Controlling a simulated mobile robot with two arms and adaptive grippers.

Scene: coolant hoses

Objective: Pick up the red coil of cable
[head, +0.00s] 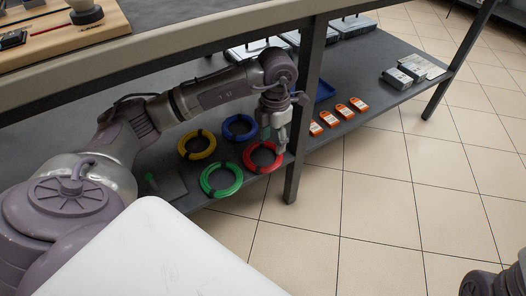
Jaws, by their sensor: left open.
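The red coil of cable (249,165) lies flat on the lower shelf of the bench, the rightmost of a small group of coils. My left gripper (281,147) hangs down over its right side, open. Its fingers overlap the coil's right rim in the head view; I cannot tell whether they touch it. My right arm shows only as a small part at the bottom right corner, and its gripper cannot be made out.
Green (221,193), yellow (197,155) and blue (228,131) coils lie close by. A table leg (295,175) stands just right of my left gripper. Orange-and-white packs (331,119) lie beyond it. The worktop edge (180,52) overhangs the shelf. The tiled floor is clear.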

